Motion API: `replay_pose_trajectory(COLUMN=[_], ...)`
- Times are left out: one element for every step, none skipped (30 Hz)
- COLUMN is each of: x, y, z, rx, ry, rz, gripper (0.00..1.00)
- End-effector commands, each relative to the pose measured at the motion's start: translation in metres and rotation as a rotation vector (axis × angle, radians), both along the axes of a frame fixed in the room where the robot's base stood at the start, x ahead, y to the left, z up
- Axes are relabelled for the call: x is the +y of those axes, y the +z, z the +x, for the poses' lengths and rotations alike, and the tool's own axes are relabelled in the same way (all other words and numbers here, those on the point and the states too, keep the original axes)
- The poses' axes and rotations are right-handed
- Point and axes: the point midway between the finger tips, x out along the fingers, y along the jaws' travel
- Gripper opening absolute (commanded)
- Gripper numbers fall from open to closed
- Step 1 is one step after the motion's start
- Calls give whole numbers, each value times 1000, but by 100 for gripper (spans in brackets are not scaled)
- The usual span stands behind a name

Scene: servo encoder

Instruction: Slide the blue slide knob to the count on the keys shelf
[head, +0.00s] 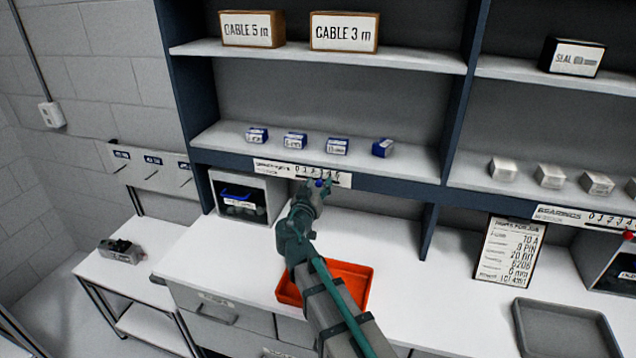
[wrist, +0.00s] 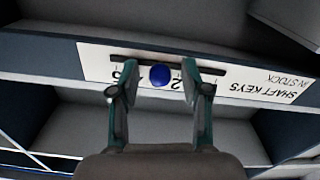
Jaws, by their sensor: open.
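The blue slide knob (wrist: 160,75) sits on the slot of the white shaft keys label (wrist: 240,82), which appears upside down in the wrist view. My gripper (wrist: 157,72) is open, with one finger on each side of the knob and gaps visible between. A 2 shows just right of the knob in the wrist view; the exact digit at the knob is hard to read.
A red-orange tray (head: 362,285) lies on the white worktop under my arm. Another scale, for bearings (head: 580,216), is on the right shelf. The worktop between is clear.

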Motion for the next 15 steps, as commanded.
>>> replay_pose_trajectory(x=[0,0,0,0,0,0,0,0,0,0,0,0,0,0,0], y=[0,0,0,0,-1,-1,0,0,0,0,0,0,0,0,0], z=[1,1,1,1,1,1,1,1,1,1,1,1,1,1,1], rx=[0,0,0,0,0,0,0,0,0,0,0,0,0,0,0], ry=[0,0,0,0,0,0,0,0,0,0,0,0,0,0,0], rz=[0,0,0,0,0,0,0,0,0,0,0,0,0,0,0], gripper=[47,47,47,47,47,47,47,45,38,34,28,22,17,12,5])
